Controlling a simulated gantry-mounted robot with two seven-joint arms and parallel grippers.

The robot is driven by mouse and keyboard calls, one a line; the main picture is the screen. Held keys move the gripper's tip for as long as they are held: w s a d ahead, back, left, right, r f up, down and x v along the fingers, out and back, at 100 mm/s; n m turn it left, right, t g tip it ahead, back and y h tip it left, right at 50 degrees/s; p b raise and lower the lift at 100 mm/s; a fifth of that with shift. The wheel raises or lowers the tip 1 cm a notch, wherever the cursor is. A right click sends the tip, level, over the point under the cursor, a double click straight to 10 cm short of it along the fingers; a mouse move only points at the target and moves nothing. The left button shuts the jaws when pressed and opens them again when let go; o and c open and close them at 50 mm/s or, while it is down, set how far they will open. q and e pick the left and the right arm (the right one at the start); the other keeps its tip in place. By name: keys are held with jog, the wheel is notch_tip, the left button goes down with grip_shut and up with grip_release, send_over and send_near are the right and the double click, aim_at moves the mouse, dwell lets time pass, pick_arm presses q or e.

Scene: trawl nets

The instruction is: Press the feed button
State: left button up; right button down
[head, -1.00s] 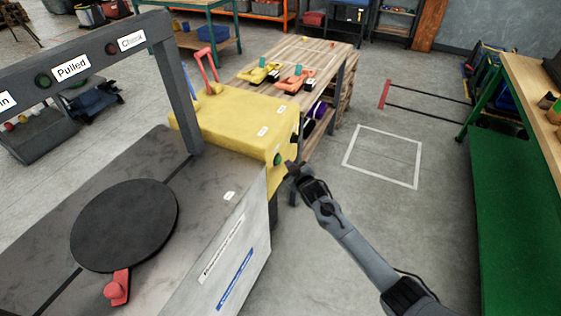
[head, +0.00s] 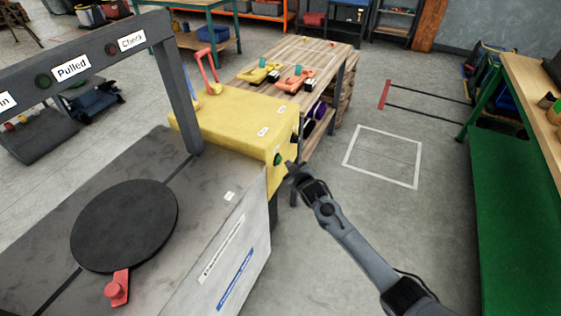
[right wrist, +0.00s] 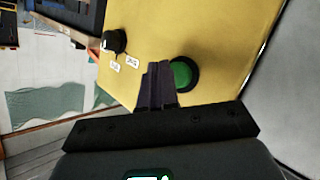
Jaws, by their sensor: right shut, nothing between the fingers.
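A round green button (head: 277,160) in a black ring sits on the right-hand face of the yellow machine housing (head: 235,118). It also shows in the right wrist view (right wrist: 183,74), just right of my fingertips. My right gripper (head: 289,167) is shut and empty, with its tips close to the button. In the right wrist view, the shut fingers (right wrist: 158,70) point at the yellow face and overlap the button's left edge. I cannot tell whether they touch it. Labels near the button are too small to read. My left gripper is not in view.
A black knob (right wrist: 114,41) sits on the same yellow face, with two small labels beside it. A grey frame (head: 180,90) with signs and a black round plate (head: 125,225) stand at the left. Open floor (head: 330,240) lies right of the machine.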

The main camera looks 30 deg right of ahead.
dwell(0.4)
jog(key=shift+w+a, duration=0.25)
jog(key=shift+w, duration=0.15)
jog(key=shift+w+a, duration=0.1)
jog(key=shift+w, duration=0.1)
dwell(0.8)
jog(key=shift+w+a+b, duration=0.2)
jog(key=shift+w+b, duration=0.05)
jog(key=shift+b, duration=0.05)
dwell(0.3)
jog(key=shift+s, duration=0.1)
dwell(0.3)
jog(key=shift+s+d+p, duration=0.5)
jog(key=shift+s+p, duration=0.2)
jog(key=shift+p, duration=0.25)
